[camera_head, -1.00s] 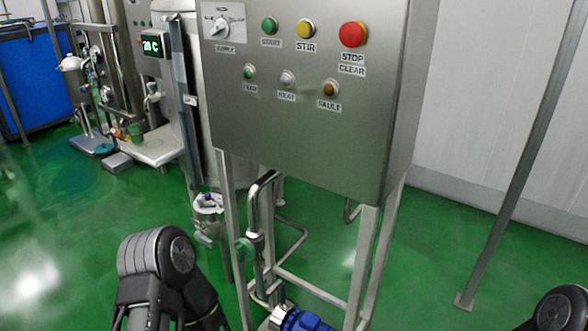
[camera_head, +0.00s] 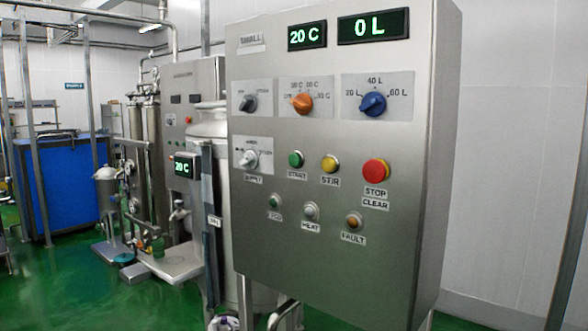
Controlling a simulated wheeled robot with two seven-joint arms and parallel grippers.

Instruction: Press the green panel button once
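The steel control panel (camera_head: 330,200) fills the middle and right of the head view. Its green button (camera_head: 295,159), labelled START, sits left of a yellow STIR button (camera_head: 329,164) and a large red STOP CLEAR button (camera_head: 375,171). Below them are a small green lamp (camera_head: 275,201), a whitish HEAT lamp (camera_head: 311,210) and an amber FAULT lamp (camera_head: 353,221). Neither gripper is in view, and nothing covers the green button.
Above the buttons are a black knob (camera_head: 249,103), an orange knob (camera_head: 302,103), a blue knob (camera_head: 373,104) and displays reading 20 C (camera_head: 307,36) and 0 L (camera_head: 373,26). A steel tank (camera_head: 212,125) stands behind left. A blue box (camera_head: 60,185) stands farther left.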

